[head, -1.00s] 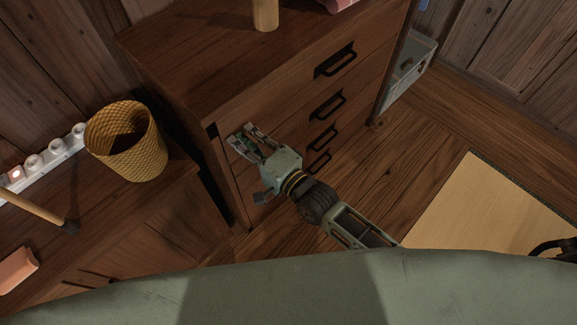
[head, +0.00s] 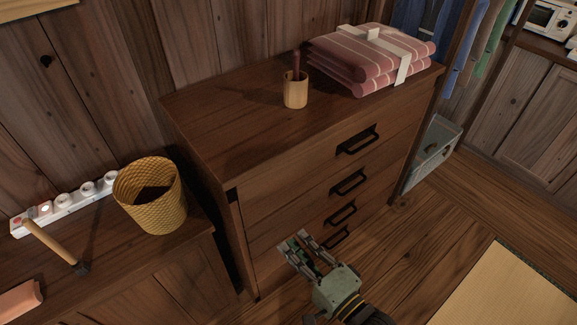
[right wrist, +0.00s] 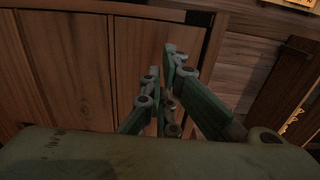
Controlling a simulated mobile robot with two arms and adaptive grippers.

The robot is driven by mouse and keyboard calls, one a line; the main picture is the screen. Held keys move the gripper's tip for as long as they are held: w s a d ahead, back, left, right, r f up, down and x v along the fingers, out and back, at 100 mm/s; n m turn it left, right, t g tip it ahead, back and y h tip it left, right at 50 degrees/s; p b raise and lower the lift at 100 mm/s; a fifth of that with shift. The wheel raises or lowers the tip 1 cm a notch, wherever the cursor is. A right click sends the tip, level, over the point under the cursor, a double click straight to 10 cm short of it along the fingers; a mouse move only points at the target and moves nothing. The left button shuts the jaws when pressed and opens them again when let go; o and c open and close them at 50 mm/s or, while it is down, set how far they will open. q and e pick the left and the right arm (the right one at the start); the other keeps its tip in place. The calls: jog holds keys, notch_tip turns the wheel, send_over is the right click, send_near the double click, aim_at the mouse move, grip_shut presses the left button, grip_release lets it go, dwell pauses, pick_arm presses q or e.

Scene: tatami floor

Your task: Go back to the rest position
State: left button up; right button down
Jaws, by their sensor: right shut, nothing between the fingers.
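My right gripper (head: 302,243) is in front of the lower drawers of a dark wooden chest of drawers (head: 240,150). Its fingers are shut with nothing between them. In the right wrist view the fingers (right wrist: 165,75) come close together in front of a wooden panel (right wrist: 80,70). All the drawers of the chest look closed. My left gripper is not in view.
On the chest stand a small wooden cup (head: 295,92) and folded pink striped cloth (head: 365,60). To the left, a low cabinet holds a woven basket (head: 150,200), a power strip (head: 65,203) and a hammer-like tool (head: 50,242). Floor (head: 420,250) is clear at right.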

jog(key=d+f+n+g+h+p, duration=0.15)
jog(key=d+f, duration=0.25)
jog(key=f, duration=0.4)
jog(key=d+f+n+g+h+b, duration=0.1)
jog(key=d+f+n+h, duration=0.15)
jog(key=f, duration=0.65)
jog(key=s+d+f+n+g+h+p, duration=0.1)
jog(key=s+d+f+n+g+h, duration=0.1)
jog(key=s+d+f, duration=0.45)
jog(key=s+d+f+n+g+h, duration=0.1)
jog(key=s+d+f+g+h, duration=0.15)
jog(key=f, duration=0.65)
jog(key=s+d+f+n+g, duration=0.2)
jog(key=s+f, duration=0.2)
jog(key=s, duration=0.4)
jog(key=s+d+f+n+g+h+p, duration=0.1)
jog(key=s+f, duration=0.3)
jog(key=s, duration=0.5)
jog(key=s+d+f+n+g+h, duration=0.1)
jog(key=s+d+f+n+g, duration=0.1)
jog(key=s+f, duration=0.3)
jog(key=s+d+g, duration=0.1)
jog(key=s, duration=0.2)
jog(key=shift+s+d+n, duration=0.25)
jog(key=shift+s+n, duration=0.05)
jog(key=shift+n, duration=0.1)
